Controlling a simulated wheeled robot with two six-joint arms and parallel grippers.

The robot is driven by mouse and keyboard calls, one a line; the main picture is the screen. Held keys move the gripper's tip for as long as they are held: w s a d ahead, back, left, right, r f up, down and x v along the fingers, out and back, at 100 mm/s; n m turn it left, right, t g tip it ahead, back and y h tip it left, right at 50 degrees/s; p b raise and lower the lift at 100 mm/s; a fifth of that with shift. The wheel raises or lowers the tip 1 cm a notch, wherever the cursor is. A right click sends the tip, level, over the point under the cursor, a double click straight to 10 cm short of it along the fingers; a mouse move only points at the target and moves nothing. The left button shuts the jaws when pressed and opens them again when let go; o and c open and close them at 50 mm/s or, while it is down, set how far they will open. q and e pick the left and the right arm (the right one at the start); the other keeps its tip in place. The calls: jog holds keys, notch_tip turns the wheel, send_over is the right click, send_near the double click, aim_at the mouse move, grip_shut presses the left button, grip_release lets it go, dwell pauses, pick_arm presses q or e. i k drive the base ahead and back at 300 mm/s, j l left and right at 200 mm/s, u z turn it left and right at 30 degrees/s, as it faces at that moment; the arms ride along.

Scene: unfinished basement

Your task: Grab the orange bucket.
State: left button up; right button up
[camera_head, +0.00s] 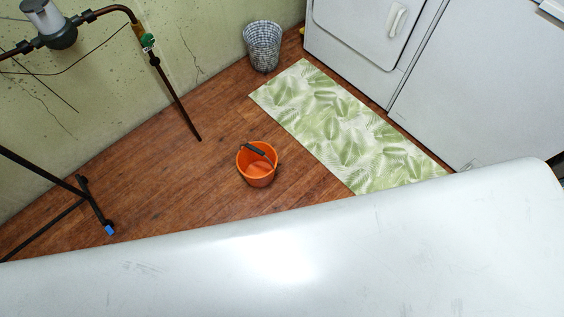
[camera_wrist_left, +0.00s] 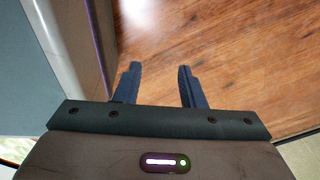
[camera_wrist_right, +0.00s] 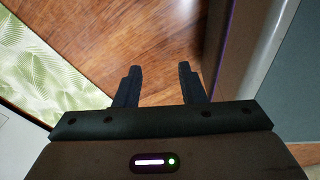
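The orange bucket (camera_head: 257,170) stands upright on the wooden floor near the middle of the head view, with a dark grip on its handle (camera_head: 253,149). It looks empty. My left gripper (camera_wrist_left: 160,85) shows in the left wrist view, its two dark fingers apart with nothing between them, above bare floor. My right gripper (camera_wrist_right: 157,85) shows in the right wrist view, also with fingers apart and empty above the floor. Neither gripper shows in the head view, and the bucket shows in neither wrist view.
A large white surface (camera_head: 300,255) fills the bottom of the head view. A green leaf-pattern mat (camera_head: 335,125) lies right of the bucket, before white appliances (camera_head: 400,35). A woven basket (camera_head: 263,50) stands by the wall. Pipes (camera_head: 175,95) stand at left. Floor around the bucket is clear.

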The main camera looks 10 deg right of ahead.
aim_at(257, 161)
jog(key=i+l+u, duration=0.15)
jog(key=l+u, duration=0.5)
jog(key=l, duration=0.15)
jog(key=i+l+u, duration=0.1)
jog(key=l+u, duration=0.25)
jog(key=l, duration=0.1)
